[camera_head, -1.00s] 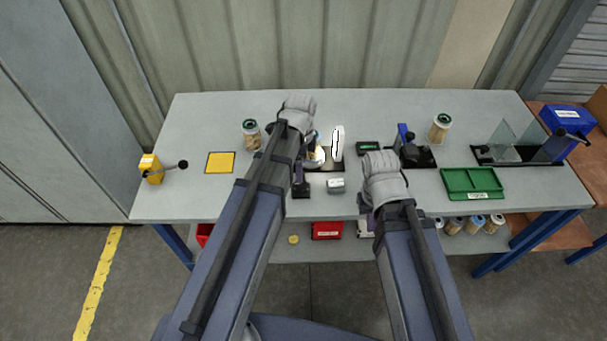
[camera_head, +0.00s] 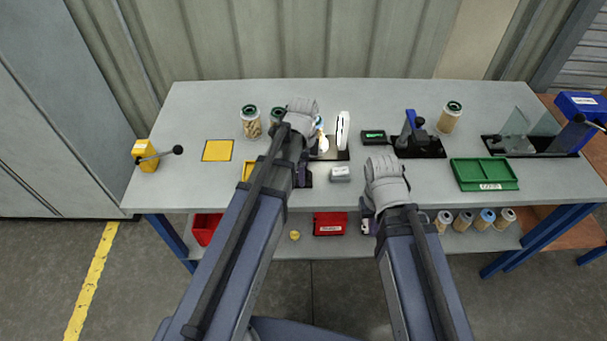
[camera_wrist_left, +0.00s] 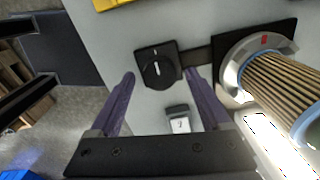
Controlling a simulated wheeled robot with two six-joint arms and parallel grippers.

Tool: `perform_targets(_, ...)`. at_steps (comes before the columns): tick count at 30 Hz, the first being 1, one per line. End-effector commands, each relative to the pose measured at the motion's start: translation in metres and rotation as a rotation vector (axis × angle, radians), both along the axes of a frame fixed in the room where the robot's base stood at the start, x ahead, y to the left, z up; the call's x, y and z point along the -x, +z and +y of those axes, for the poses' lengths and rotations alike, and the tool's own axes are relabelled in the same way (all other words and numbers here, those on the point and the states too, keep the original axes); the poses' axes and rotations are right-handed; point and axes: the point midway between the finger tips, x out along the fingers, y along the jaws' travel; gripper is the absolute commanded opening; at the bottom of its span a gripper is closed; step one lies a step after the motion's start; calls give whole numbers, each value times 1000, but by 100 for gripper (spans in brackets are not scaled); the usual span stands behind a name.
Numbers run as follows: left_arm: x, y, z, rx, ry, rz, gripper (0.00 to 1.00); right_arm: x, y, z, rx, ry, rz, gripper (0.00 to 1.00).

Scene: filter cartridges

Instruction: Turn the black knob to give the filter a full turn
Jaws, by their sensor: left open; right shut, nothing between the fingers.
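The black knob (camera_wrist_left: 158,68) with a white pointer line sits on a black plate in the left wrist view. A dark strip joins it to the mount of the pleated tan filter (camera_wrist_left: 280,85), which sits in a grey ring. My left gripper (camera_wrist_left: 160,74) is open, its purple fingers apart at the near side of the knob, one to each side. I cannot tell whether they touch it. In the head view my left wrist hides most of the filter and knob. My right gripper (camera_head: 367,220) is shut and empty at the table's front edge.
A bright white panel (camera_head: 342,131) stands beside the filter. A small grey labelled box (camera_head: 340,173) lies close to the knob. A green tray (camera_head: 484,174) and a black stand with a blue post (camera_head: 410,125) are to the right. A yellow mat (camera_head: 217,150) lies left.

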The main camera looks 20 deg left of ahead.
Motion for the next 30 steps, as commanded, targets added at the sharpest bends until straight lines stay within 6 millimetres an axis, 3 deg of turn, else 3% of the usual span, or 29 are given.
perform_targets(8, 0, 0, 0, 0, 0, 0, 79, 0, 0, 0, 0, 0, 0, 0)
perform_targets(27, 0, 0, 0, 0, 0, 0, 7, 0, 0, 0, 0, 0, 0, 0)
perform_targets(30, 0, 0, 0, 0, 0, 0, 0, 0, -1, 0, 0, 0, 0, 0)
